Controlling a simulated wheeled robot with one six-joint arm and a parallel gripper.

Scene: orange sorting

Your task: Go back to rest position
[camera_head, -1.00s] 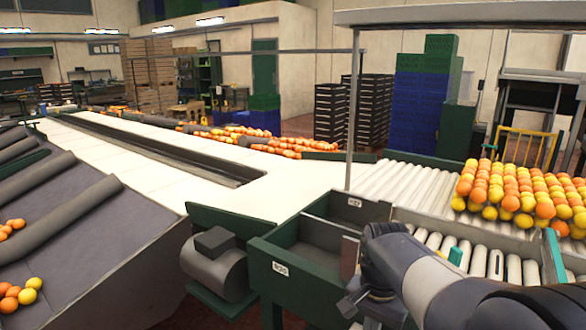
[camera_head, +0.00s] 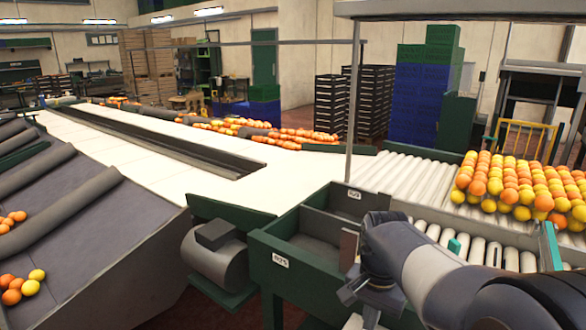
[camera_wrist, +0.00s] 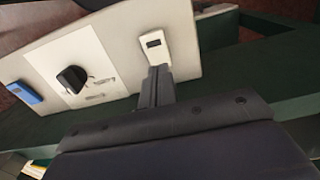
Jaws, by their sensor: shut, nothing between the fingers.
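My gripper (camera_wrist: 157,86) shows in the wrist view as two dark fingers close together, with nothing between them. Its tips lie in front of a white panel, near a small white box with a dark window (camera_wrist: 154,44). I cannot tell whether they touch it. In the head view my arm reaches in from the lower right and bends down at the wrist, beside the green sorting bins (camera_head: 313,246). The fingers are not clear there. Oranges and yellow fruit (camera_head: 520,188) are piled on the roller conveyor at the right.
The panel (camera_wrist: 105,62) carries a black knob (camera_wrist: 72,78) and a blue part (camera_wrist: 23,92). A grey motor (camera_head: 213,255) stands left of the bins. A few fruits (camera_head: 22,288) lie on the dark sloping belt. A metal post (camera_head: 354,100) rises behind the bins. Crate stacks (camera_head: 422,95) stand behind.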

